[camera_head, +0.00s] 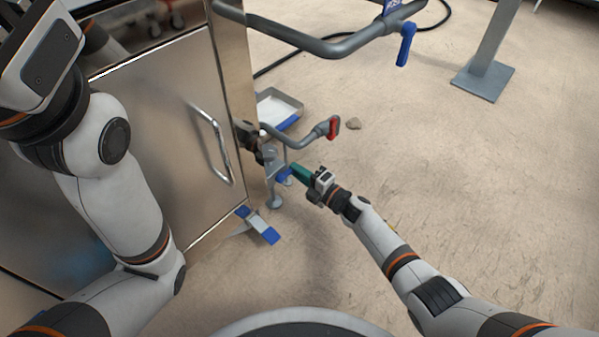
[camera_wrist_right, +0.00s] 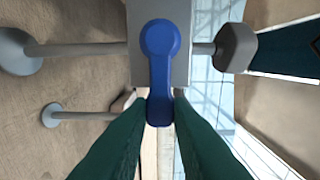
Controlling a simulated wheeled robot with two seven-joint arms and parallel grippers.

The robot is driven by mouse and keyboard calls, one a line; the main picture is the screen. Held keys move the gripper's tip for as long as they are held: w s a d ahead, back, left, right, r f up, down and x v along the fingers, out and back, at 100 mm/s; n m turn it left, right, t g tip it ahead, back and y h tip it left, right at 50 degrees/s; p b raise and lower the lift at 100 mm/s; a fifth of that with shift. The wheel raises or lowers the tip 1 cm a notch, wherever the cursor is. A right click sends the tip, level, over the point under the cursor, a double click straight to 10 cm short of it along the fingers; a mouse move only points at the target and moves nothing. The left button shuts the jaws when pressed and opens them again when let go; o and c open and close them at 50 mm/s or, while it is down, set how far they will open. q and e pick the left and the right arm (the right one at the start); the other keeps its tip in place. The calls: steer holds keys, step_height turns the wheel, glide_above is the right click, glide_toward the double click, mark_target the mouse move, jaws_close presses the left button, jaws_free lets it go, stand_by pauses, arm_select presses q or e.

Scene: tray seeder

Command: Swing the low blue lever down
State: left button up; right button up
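The low blue lever (camera_head: 285,174) is a small blue handle at the lower right corner of the steel cabinet, mostly hidden by my gripper. In the right wrist view the blue lever (camera_wrist_right: 160,65) shows a round hub on a grey block and a short arm. My right gripper (camera_head: 297,171) has green fingers and reaches in from the right. In the right wrist view its fingertips (camera_wrist_right: 160,98) lie on both sides of the lever's free end, with no clear gap.
The steel cabinet (camera_head: 150,110) with a bar handle (camera_head: 222,150) fills the left. A grey crank with a red grip (camera_head: 333,127) is just above my right gripper. A higher grey bar has a blue handle (camera_head: 405,44). A blue pedal (camera_head: 263,229) sits low.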

jaws_close()
steer(key=shift+f, duration=0.1)
steer(key=s+a+f+m, duration=0.1)
steer(key=f+m, duration=0.1)
steer(key=m, duration=0.7)
steer(key=s+a+f+m, duration=0.2)
steer(key=m, duration=0.7)
steer(key=shift+s+a+f, duration=0.2)
steer(key=shift+s+f, duration=0.1)
steer(key=shift+f, duration=0.1)
steer(key=o, duration=0.8)
jaws_free()
